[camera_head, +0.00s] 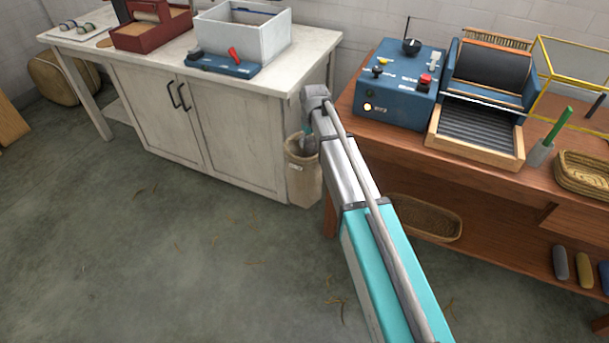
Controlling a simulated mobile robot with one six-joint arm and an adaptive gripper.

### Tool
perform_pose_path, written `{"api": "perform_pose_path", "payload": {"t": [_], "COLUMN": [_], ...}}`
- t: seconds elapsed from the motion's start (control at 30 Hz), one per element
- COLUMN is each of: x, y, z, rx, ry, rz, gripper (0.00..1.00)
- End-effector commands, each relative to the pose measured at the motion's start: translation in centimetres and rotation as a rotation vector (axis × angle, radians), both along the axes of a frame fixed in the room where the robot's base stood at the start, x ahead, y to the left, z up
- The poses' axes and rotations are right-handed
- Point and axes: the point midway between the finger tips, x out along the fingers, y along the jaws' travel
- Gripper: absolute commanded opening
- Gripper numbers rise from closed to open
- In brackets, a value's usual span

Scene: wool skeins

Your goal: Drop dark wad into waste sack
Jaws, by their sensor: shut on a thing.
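The waste sack (304,183) is a tan, open-topped bag on the floor, in the gap between the white cabinet and the wooden bench. My arm reaches over from the lower right and bends down at its far end. My gripper (308,144) points down at the sack's mouth, partly behind my own arm. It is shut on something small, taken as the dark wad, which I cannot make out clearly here. Whether the fingertips are inside the sack's rim or just above it is hard to tell.
The white cabinet (220,140) stands left of the sack, bearing a white bin (243,38) and a red box. The wooden bench (390,150) on the right holds a blue control box (400,85) and a carding machine (485,90). The floor in front is clear apart from wisps.

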Motion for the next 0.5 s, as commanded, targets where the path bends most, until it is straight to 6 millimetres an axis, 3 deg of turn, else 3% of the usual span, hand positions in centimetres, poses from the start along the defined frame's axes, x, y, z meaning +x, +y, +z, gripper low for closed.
{"api": "perform_pose_path", "payload": {"t": [0.37,0.4,0.5], "x": [0.02,0.03,0.02], "y": [-0.07,-0.08,-0.09], "z": [-0.2,-0.2,-0.2], "rx": [0.0,0.0,0.0], "ry": [0.0,0.0,0.0], "rz": [-0.001,-0.001,-0.001], "gripper": [0.48,0.69,0.88]}}
